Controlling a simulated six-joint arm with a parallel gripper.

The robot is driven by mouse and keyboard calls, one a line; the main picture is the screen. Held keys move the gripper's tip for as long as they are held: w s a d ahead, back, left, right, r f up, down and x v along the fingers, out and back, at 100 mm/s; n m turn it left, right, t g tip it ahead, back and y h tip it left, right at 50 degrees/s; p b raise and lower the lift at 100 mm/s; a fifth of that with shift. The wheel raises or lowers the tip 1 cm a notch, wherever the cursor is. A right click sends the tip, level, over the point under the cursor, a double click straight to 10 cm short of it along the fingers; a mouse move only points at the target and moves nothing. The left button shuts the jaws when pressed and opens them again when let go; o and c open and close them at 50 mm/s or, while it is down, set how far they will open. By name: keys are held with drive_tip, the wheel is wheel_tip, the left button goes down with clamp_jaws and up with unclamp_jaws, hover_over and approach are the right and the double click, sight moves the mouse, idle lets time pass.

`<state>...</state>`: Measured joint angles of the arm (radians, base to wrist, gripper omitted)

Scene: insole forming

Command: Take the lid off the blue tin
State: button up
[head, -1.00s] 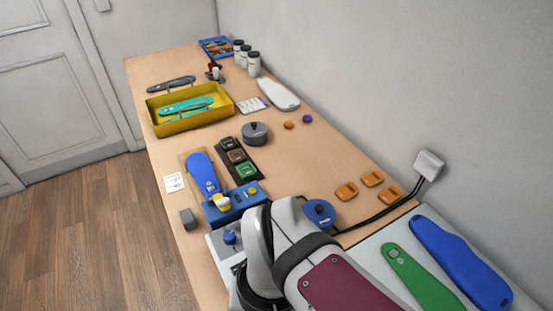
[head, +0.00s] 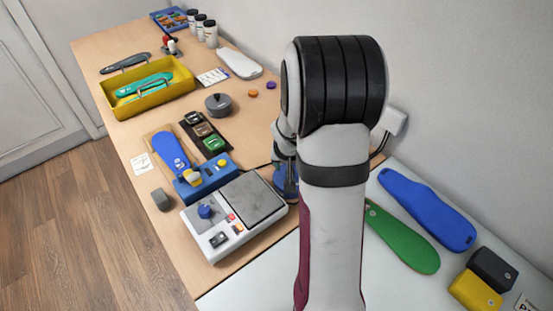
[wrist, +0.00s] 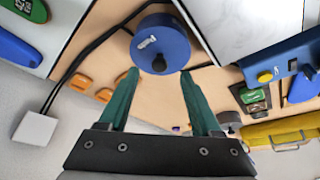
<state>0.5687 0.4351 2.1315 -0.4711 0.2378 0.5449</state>
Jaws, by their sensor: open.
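The blue tin (wrist: 176,27) has its lid on, with a black knob (wrist: 159,64) in the middle and a small pale label. In the head view the tin (head: 280,184) is mostly hidden behind my arm. My gripper (wrist: 158,74) is open and empty, its two green fingers pointing towards the tin. In the wrist view the fingertips lie to either side of the tin's lower edge, with the knob between and just above them. I cannot tell the height gap. In the head view the gripper is largely hidden by my arm.
A grey-white scale-like device (head: 252,199) and a blue device (head: 207,178) stand left of the tin. Orange pieces (wrist: 81,83) and a black cable (wrist: 66,76) running to a white wall box (wrist: 35,128) lie on its other side. A grey lidded pot (head: 218,104) stands farther back.

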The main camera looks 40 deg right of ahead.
drive_tip(key=x, duration=0.3)
drive_tip(key=shift+w+d+f, duration=0.15)
drive_tip(key=shift+d+f, duration=0.05)
drive_tip(key=shift+f, duration=0.1)
clamp_jaws()
